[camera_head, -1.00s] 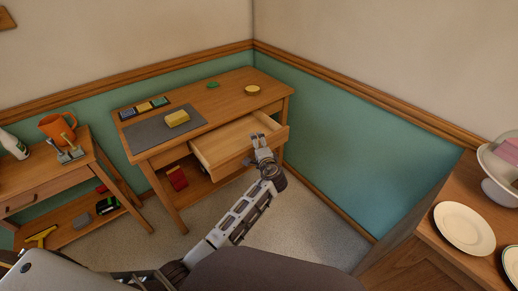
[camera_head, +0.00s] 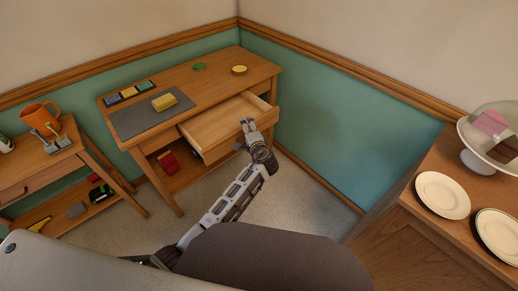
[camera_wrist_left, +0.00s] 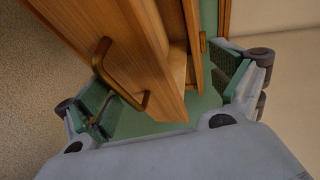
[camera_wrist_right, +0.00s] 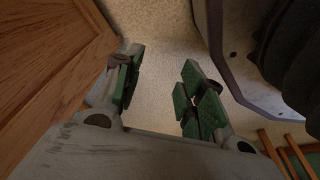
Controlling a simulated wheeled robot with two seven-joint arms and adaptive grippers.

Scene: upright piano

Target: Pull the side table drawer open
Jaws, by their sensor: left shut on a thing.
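The side table drawer (camera_head: 220,128) is pulled partly out of the wooden side table (camera_head: 211,83) and shows its empty-looking inside. My left gripper (camera_head: 246,122) is at the top of the drawer front. In the left wrist view the drawer front (camera_wrist_left: 115,35) passes between the widely spaced fingers of the left gripper (camera_wrist_left: 165,95), which is shut on it. The brass handle (camera_wrist_left: 104,68) is on the outer face, beside one finger. My right gripper (camera_wrist_right: 160,92) is open and empty over the carpet, away from the drawer; it is outside the head view.
The tabletop bears a grey mat (camera_head: 130,118), a yellow sponge-like block (camera_head: 164,102) and small items. Another side table (camera_head: 30,170) with an orange mug (camera_head: 40,115) stands left. A wooden cabinet (camera_head: 410,240) with plates (camera_head: 443,195) and a domed stand (camera_head: 490,135) is right. Carpet lies between.

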